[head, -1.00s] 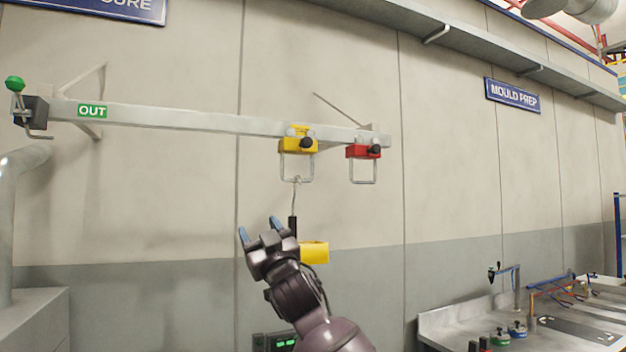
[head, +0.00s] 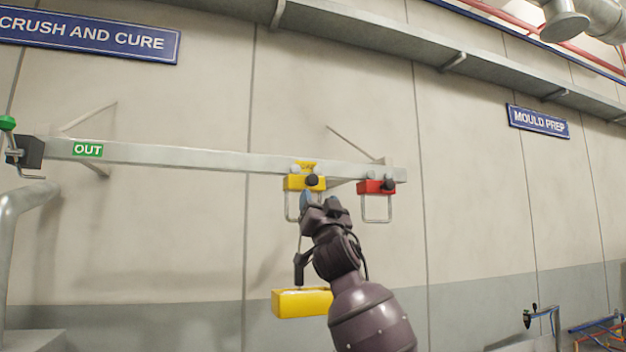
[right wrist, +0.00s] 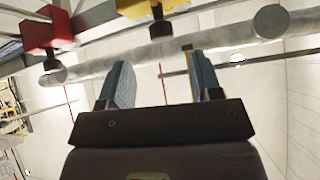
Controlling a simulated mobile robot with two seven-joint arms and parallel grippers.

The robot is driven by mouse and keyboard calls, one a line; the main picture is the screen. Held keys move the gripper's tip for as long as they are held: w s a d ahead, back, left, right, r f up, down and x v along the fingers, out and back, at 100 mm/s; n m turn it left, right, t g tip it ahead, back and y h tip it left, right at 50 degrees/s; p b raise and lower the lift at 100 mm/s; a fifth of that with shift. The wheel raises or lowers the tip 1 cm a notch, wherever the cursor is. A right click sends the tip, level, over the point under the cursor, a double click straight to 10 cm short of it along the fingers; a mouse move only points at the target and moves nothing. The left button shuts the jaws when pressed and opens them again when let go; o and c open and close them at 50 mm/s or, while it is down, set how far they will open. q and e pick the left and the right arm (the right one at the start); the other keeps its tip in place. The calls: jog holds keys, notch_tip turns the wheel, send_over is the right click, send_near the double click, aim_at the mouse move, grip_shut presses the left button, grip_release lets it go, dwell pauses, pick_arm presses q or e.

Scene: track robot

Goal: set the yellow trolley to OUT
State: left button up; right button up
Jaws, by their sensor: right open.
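The yellow trolley (head: 293,184) hangs on the grey overhead rail (head: 200,157), near its right end, with a dark knob on its front and a wire loop below. The green OUT sign (head: 88,149) is on the rail's left part, well away from the trolley. My right gripper (head: 320,200) is open and empty, just below the trolley, and hides part of its loop. In the right wrist view the yellow trolley (right wrist: 150,8) is at the top edge, beyond the open fingers (right wrist: 160,82). My left gripper is not in view.
A red trolley (head: 376,187) hangs right beside the yellow one; it also shows in the right wrist view (right wrist: 45,32). A yellow block (head: 302,302) hangs below the yellow trolley. A green knob (head: 7,123) is at the rail's left end. The wall stands behind.

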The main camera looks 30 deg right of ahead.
aim_at(313, 183)
jog(key=p+x, duration=0.2)
jog(key=x, duration=0.6)
jog(key=shift+w+a+r+p, duration=0.1)
jog(key=shift+r+p, duration=0.1)
jog(key=shift+p, duration=0.15)
grip_shut()
